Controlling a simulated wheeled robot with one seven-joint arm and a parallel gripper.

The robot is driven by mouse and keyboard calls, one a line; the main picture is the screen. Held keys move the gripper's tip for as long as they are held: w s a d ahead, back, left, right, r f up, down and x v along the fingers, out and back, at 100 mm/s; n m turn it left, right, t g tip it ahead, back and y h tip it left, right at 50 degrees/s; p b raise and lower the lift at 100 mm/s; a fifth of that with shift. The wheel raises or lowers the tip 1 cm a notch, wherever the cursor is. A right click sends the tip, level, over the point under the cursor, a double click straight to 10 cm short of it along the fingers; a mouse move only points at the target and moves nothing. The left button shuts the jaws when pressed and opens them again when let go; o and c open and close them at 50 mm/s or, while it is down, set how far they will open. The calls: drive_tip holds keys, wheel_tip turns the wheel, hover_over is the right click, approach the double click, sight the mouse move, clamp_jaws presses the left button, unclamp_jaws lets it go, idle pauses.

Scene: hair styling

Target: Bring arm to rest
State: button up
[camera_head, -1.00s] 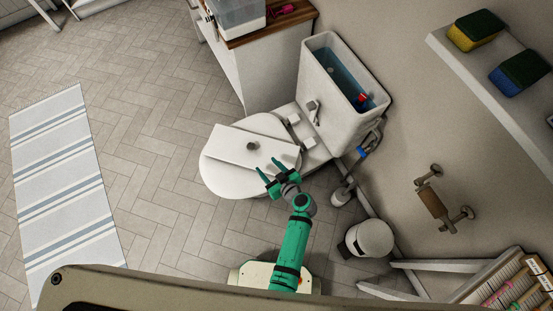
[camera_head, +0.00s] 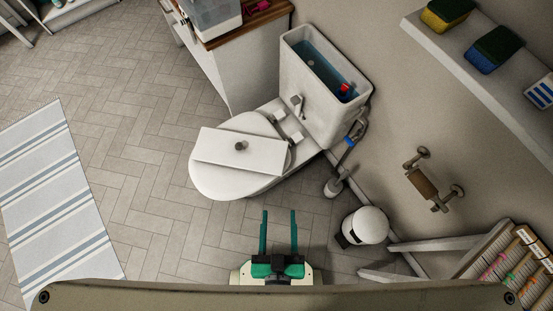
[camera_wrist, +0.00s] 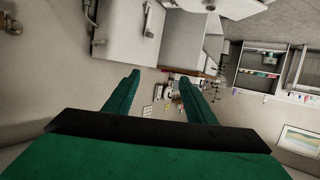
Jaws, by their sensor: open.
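My gripper (camera_head: 279,232) is in the lower middle of the head view, drawn in close to my base. Its two green fingers are parallel and spread, with nothing between them. The wrist view also shows the open, empty fingers (camera_wrist: 160,92). The fingertips are over bare floor, apart from the toilet (camera_head: 222,183) in front of them. The cistern lid (camera_head: 254,157), a white slab with a knob, lies across the closed toilet seat. The toilet tank (camera_head: 305,103) is open at the top, with blue water and a red part inside.
A white bin (camera_head: 370,224) and a toilet brush (camera_head: 334,187) stand right of the gripper. A paper holder (camera_head: 424,186) and a shelf with sponges (camera_head: 487,48) are on the right wall. A striped rug (camera_head: 52,205) lies left. Tiled floor between is clear.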

drive_tip(key=shift+t, duration=0.4)
drive_tip(key=r, duration=0.3)
drive_tip(key=s+r, duration=0.1)
drive_tip(key=shift+a+r, duration=0.25)
drive_tip(key=shift+a, duration=0.05)
idle(1.5)
drive_tip(key=c, duration=0.5)
drive_tip(key=shift+w, duration=0.1)
